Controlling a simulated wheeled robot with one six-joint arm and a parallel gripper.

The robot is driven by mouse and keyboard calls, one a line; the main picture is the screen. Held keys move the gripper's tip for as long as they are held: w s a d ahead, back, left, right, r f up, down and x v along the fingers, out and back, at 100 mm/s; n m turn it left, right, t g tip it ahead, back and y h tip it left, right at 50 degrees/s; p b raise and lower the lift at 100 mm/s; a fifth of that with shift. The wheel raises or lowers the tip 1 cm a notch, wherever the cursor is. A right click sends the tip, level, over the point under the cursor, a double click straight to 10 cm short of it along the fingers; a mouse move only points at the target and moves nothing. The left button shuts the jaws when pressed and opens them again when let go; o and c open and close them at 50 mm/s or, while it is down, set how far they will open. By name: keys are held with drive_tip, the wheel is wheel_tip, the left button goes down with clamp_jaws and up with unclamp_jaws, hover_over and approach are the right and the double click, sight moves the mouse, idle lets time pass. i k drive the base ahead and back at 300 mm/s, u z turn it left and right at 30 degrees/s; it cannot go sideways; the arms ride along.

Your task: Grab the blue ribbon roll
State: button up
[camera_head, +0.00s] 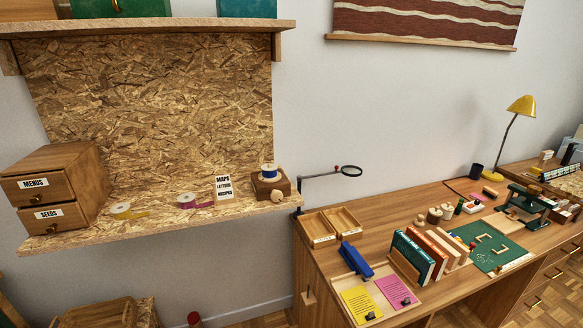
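A small blue roll (269,171), with white at its top and bottom, sits on a small wooden box (266,188) at the right end of the OSB shelf (150,228). It looks like the blue ribbon roll. A purple ribbon roll (186,198) and a yellow ribbon roll (121,208) lie on the same shelf to its left, each with a loose tail of ribbon. My gripper is not in view.
A labelled card block (223,188) stands just left of the small box. A two-drawer wooden cabinet (56,187) fills the shelf's left end. A magnifier on an arm (350,171) stands right of the shelf, above the desk (318,262). An upper shelf (150,25) overhangs.

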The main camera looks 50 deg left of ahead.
sight(267, 173)
drive_tip(key=i, duration=0.5)
drive_tip(key=u, duration=2.95)
